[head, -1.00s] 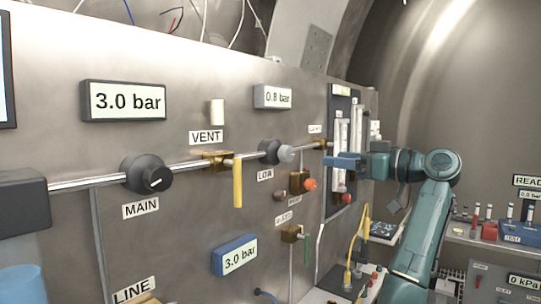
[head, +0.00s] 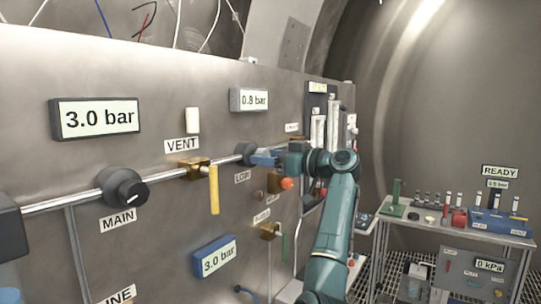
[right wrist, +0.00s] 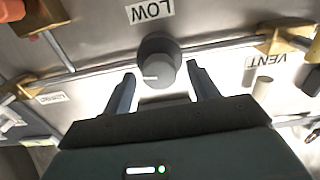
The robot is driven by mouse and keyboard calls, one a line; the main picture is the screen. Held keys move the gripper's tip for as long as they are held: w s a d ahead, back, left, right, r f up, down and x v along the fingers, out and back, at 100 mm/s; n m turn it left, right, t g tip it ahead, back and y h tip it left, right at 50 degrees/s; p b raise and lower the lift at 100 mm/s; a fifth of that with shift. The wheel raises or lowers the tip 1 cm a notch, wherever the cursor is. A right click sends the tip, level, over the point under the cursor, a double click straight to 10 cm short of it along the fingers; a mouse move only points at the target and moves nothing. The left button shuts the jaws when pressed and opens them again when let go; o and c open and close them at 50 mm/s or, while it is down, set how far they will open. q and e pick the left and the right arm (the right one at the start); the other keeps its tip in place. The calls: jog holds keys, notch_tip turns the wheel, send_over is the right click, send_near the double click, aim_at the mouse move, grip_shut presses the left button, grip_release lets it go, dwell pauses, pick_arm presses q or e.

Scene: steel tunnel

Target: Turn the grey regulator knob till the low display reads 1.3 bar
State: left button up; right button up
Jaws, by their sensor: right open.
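My left gripper is not in view.
The black MAIN knob (head: 123,187) and the yellow VENT lever (head: 214,189) stand out from the panel to the left. An orange-red knob (head: 287,184) is just below my right gripper. A bench (head: 405,224) with tubes stands at the right.

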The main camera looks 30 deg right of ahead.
jog(key=c, duration=1)
jog(key=shift+m, duration=0.4)
jog(key=m, duration=0.8)
jog(key=shift+d+m, duration=0.1)
jog(key=shift+m, duration=0.3)
